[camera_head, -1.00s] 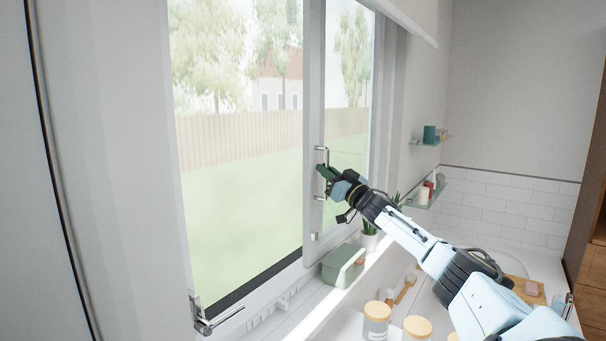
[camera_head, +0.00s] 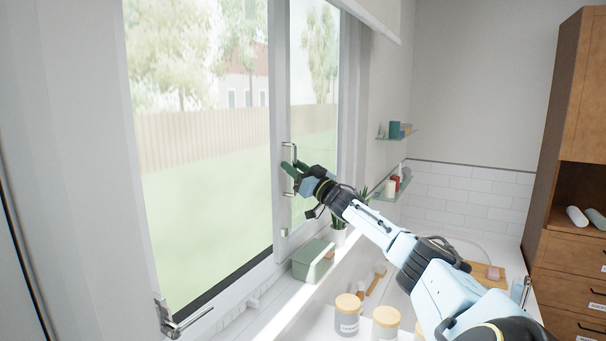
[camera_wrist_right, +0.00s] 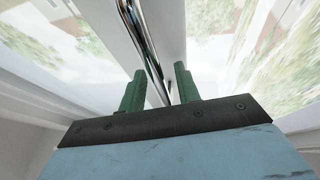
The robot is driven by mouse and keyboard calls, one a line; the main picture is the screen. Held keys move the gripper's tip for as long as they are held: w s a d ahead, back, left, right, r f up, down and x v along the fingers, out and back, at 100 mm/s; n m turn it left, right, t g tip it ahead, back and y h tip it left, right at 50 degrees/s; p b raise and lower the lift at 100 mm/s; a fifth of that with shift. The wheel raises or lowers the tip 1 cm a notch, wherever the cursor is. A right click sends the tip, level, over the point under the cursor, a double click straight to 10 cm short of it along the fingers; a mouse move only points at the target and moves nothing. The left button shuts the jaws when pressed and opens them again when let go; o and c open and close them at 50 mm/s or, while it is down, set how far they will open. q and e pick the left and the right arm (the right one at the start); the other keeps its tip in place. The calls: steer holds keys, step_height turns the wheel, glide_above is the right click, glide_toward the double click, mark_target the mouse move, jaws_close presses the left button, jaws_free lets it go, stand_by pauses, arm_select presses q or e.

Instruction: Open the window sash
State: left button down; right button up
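The window sash (camera_head: 279,110) is a white-framed glass panel on the right part of the window. A chrome bar handle (camera_head: 290,150) stands upright on its left stile. My right gripper (camera_head: 291,174), with green fingers, is at this handle. In the wrist view the right gripper (camera_wrist_right: 159,88) has its fingers apart, with the chrome handle (camera_wrist_right: 143,40) running between them. I see no clear grip on the bar, and contact with either finger cannot be told. A lever latch (camera_head: 170,318) sits at the lower left of the window frame. My left gripper is not in view.
On the sill below the sash stand a green box (camera_head: 313,260) and a potted plant (camera_head: 338,232). Several jars (camera_head: 347,314) with wooden lids stand on the counter below. Glass shelves (camera_head: 392,190) with bottles are on the wall to the right. A wooden cabinet (camera_head: 575,100) stands far right.

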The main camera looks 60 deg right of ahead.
steer(key=b+v, duration=0.2)
steer(key=v, duration=1.1)
steer(key=shift+s, duration=0.2)
stand_by(0.4)
stand_by(0.6)
